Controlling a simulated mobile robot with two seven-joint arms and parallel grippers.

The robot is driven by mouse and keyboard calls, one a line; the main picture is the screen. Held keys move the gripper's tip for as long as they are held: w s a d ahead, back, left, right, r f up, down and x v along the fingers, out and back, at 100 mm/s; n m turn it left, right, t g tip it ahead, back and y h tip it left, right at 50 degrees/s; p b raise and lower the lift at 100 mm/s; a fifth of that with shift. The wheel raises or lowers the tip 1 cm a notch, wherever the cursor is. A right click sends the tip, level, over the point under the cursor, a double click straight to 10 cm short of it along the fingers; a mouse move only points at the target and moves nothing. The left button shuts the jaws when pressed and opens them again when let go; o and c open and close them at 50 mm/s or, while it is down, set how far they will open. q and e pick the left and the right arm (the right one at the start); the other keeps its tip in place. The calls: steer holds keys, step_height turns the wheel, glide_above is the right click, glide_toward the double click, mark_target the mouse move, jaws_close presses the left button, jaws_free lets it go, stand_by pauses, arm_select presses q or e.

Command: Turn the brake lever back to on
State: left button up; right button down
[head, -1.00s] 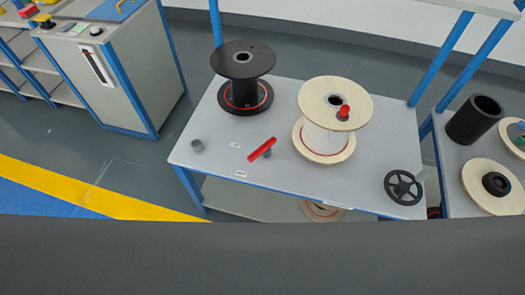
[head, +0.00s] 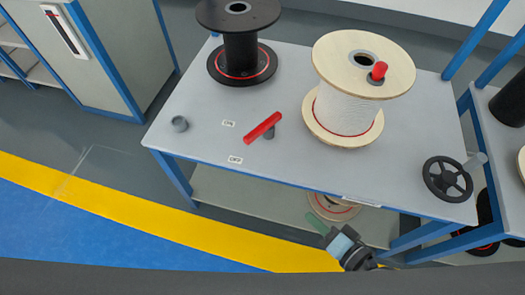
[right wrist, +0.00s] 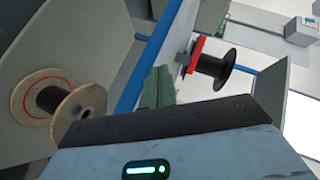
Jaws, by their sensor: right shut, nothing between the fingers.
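The brake lever (head: 263,127) is a red bar on a short grey post on the grey table, slanting from lower left to upper right. Two small white labels lie left of it, an upper one (head: 229,123) and a lower one (head: 236,160); their lettering is hard to read. The lever's lower-left end points between them. A red bar, apparently the lever, also shows in the right wrist view (right wrist: 195,48). My right gripper (head: 316,222) has green fingers, is shut and empty, and is in front of the table's front edge, apart from the lever. My left gripper is out of view.
A white-wound wooden spool (head: 345,108) stands right of the lever, a black spool (head: 241,55) behind it. Another wooden spool (head: 333,207) sits underneath.

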steer(key=w+a+r+m+y+b, duration=0.1)
steer(key=w+b, duration=0.1)
steer(key=w, duration=0.1)
steer(key=w+r+m+t+y+b, duration=0.1)
steer(key=w+y+b, duration=0.1)
steer(key=w+b, duration=0.1)
steer(key=w+a+r+m+y+b, duration=0.1)
steer(key=w+b, duration=0.2)
steer(key=shift+a+t, duration=0.3)
steer(key=shift+a, duration=0.05)
steer(key=shift+w, duration=0.1)
steer(key=p, duration=0.1)
glide_toward(254, 140)
steer(key=x, duration=0.5)
steer(key=shift+w+a, duration=0.1)
steer(key=shift+w, duration=0.05)
steer(key=shift+w+a, duration=0.5)
